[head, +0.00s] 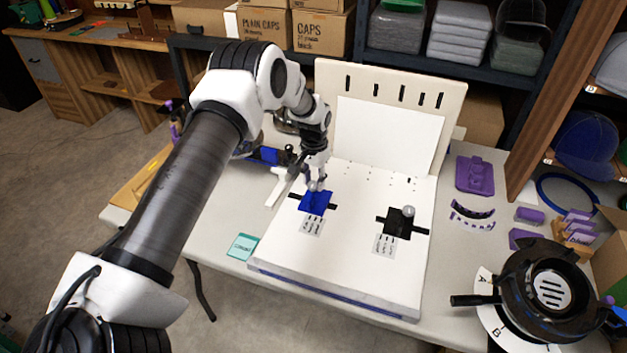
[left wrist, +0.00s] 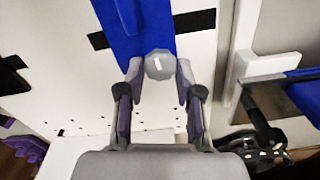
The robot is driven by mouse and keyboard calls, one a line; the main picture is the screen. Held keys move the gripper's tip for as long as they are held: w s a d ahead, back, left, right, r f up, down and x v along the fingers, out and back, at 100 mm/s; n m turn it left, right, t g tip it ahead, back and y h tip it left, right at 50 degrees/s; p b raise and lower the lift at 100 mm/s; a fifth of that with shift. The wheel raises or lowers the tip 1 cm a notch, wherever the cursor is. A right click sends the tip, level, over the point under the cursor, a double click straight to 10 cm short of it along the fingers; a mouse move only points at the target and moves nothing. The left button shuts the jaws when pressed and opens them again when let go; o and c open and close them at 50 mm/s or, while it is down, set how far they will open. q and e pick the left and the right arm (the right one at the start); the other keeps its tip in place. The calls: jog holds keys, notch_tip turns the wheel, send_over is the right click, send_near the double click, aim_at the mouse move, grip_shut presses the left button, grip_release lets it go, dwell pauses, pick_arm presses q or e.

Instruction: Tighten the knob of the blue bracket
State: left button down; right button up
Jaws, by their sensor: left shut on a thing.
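The blue bracket (head: 317,204) sits on the white board (head: 350,270), over a black strip, left of the middle. It also shows in the left wrist view (left wrist: 135,28). Its grey faceted knob (left wrist: 159,64) carries a white mark and is partly hidden in the head view. My left gripper (head: 316,184) comes down from above onto the bracket. In the left wrist view its fingers (left wrist: 159,70) are closed on opposite sides of the knob. My right gripper is in neither view.
A black bracket with a grey knob (head: 408,212) stands on the board to the right. An upright slotted panel (head: 391,85) closes the back. Purple parts (head: 475,176) and a round black device (head: 551,290) lie on the table at right. A teal card (head: 242,247) lies front left.

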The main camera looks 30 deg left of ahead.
aim_at(314, 182)
pick_arm(q)
jog(key=shift+f+m, duration=0.15)
jog(key=shift+m, duration=0.15)
jog(key=c, duration=0.9)
grip_release()
jog(key=shift+o, duration=0.7)
jog(key=shift+w, duration=0.1)
notch_tip(314, 182, up, 12)
